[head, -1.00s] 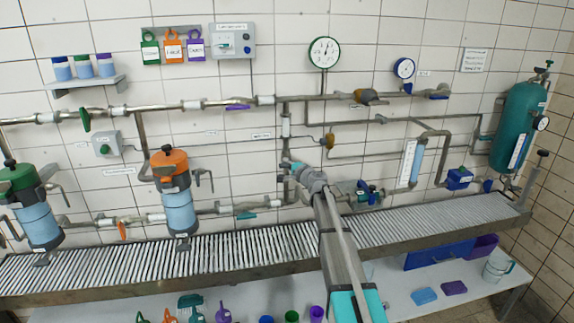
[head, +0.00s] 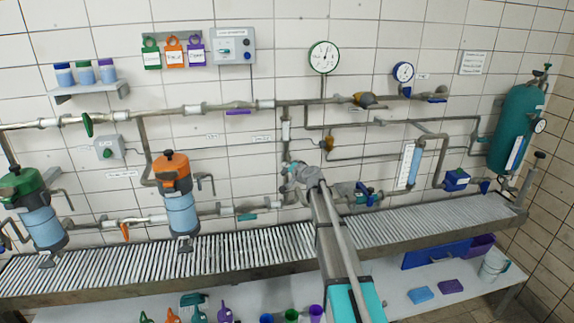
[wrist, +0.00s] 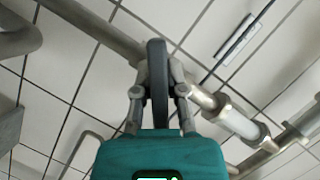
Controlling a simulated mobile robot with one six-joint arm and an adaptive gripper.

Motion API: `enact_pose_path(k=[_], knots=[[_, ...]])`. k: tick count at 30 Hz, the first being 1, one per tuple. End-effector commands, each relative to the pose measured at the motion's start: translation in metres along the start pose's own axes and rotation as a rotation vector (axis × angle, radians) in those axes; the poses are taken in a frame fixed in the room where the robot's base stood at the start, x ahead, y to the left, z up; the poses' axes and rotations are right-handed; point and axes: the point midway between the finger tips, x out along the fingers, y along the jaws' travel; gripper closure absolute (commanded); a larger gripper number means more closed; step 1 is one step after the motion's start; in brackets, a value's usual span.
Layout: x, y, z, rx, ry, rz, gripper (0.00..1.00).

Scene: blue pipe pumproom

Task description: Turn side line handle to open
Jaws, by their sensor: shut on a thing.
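In the wrist view my gripper (wrist: 158,92) is shut on a dark grey lever, the side line handle (wrist: 156,60), with one finger on each side of it. The handle stands across a grey metal pipe (wrist: 85,22) that runs diagonally behind it. In the head view my gripper (head: 292,172) is at the vertical side line (head: 286,130), between the upper and lower pipes. My gripper and arm hide the handle and part of the valve there, so the handle's exact angle cannot be told.
A clear pipe section (wrist: 240,122) lies right of the fingers. In the head view a teal handle (head: 246,216) is on the lower pipe to the left, and a blue valve (head: 365,192) is to the right. A slatted ledge (head: 270,243) runs below the pipes.

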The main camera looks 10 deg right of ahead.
Motion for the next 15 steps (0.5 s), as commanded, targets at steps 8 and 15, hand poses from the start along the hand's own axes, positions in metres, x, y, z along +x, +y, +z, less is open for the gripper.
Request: enact_pose_path(k=[8, 15], knots=[[-0.0011, 0.0002, -0.0001, -0.246, -0.002, 0.101, 1.00], [-0.0011, 0.0022, 0.0002, -0.450, -0.003, 0.185, 1.00]])
